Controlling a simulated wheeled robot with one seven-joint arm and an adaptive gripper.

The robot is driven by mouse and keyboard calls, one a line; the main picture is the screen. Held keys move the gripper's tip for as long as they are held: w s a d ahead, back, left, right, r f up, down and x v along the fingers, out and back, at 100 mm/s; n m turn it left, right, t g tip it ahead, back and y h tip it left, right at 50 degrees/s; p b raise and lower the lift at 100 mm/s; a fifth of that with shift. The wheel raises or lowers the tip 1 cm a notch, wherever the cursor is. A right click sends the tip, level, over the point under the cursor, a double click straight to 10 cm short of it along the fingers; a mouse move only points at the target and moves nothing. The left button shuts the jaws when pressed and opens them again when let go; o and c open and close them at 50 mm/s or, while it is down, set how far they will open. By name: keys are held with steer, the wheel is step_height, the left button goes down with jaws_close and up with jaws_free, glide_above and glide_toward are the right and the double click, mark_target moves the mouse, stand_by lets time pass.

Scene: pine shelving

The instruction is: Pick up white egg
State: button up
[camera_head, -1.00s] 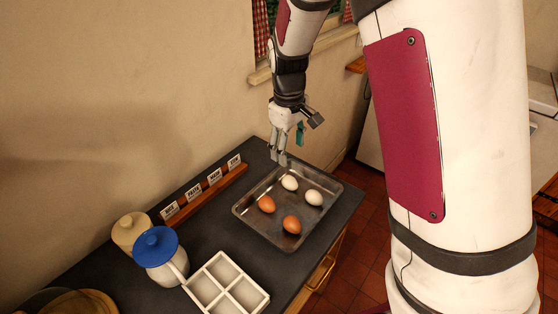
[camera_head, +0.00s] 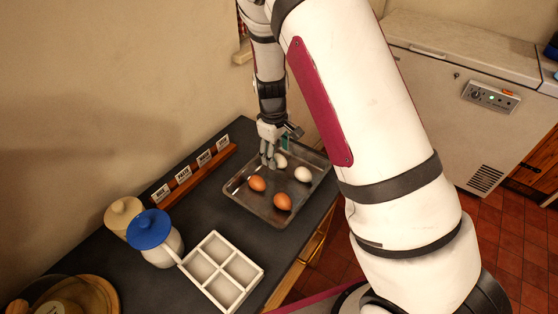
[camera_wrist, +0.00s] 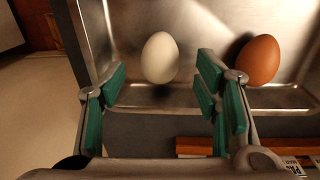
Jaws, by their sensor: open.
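Two white eggs lie in a metal tray (camera_head: 240,195). The nearer white egg (camera_head: 281,160) is beside my gripper (camera_head: 268,163), partly covered by it. The other white egg (camera_head: 303,174) lies further right. In the wrist view, one white egg (camera_wrist: 160,56) lies just ahead of my open gripper (camera_wrist: 162,88), lined up with the gap between the green-padded fingers. The fingers do not appear to touch it.
Two brown eggs share the tray; one brown egg (camera_wrist: 259,60) lies right of the white one in the wrist view. A white divided box (camera_head: 222,272), a blue-lidded jar (camera_head: 150,229) and a wooden label rack (camera_head: 194,175) stand on the dark counter.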

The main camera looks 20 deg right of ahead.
mark_target(277, 156)
steer(key=shift+w+d+f, duration=0.1)
steer(key=shift+w+f, duration=0.05)
steer(key=shift+f, duration=1.35)
steer(key=c, duration=0.8)
